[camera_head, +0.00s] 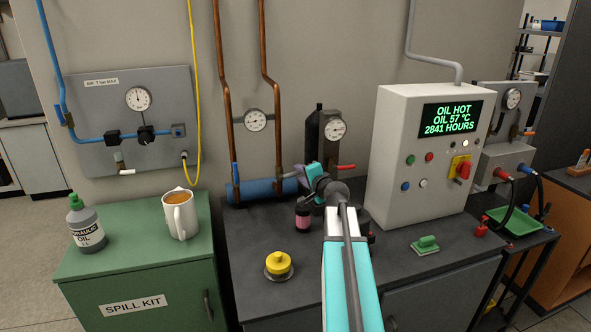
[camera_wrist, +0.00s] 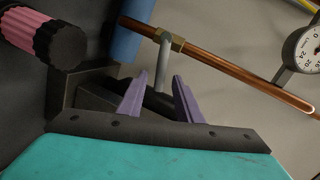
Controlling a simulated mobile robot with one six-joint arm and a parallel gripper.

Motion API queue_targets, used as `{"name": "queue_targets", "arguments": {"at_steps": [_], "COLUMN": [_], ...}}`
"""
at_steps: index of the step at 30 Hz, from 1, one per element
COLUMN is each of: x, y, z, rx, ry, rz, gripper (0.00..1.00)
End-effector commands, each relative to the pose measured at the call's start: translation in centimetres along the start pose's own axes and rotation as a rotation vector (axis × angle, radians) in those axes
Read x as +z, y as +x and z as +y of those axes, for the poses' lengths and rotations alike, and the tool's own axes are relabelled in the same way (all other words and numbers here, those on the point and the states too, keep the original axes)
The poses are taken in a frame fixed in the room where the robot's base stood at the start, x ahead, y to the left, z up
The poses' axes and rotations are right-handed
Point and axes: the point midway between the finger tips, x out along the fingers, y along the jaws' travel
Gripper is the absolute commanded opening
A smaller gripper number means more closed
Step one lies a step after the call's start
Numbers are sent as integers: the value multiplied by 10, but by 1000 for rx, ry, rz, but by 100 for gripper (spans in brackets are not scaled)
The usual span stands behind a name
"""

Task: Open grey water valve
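The grey valve lever (camera_wrist: 163,58) shows in the wrist view. It sticks out from a brass fitting (camera_wrist: 166,39) on a copper pipe beside the blue cylinder (camera_wrist: 127,30). My gripper (camera_wrist: 160,77) has two purple fingers set apart, and the lever's free end reaches in between their tips. Gaps show on both sides of the lever, so the fingers do not look closed on it. In the head view my gripper (camera_head: 299,171) is at the right end of the blue cylinder (camera_head: 258,191), and my arm hides most of the lever there.
A pink and black canister (camera_head: 303,216) stands close below my gripper. A dark cylinder with a gauge (camera_head: 335,130) and a red lever (camera_head: 345,167) stand behind. The control box (camera_head: 412,160) is right of my arm.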

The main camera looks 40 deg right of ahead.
Motion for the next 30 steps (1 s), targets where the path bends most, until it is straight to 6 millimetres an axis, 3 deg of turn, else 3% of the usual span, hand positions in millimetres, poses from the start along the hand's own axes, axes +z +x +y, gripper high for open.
{"name": "queue_targets", "arguments": {"at_steps": [18,30], "x": [-1,-1], "y": [58,71], "z": [-1,0], "rx": [0,0], "ry": [0,0], "rz": [0,2], "gripper": [32,32]}}
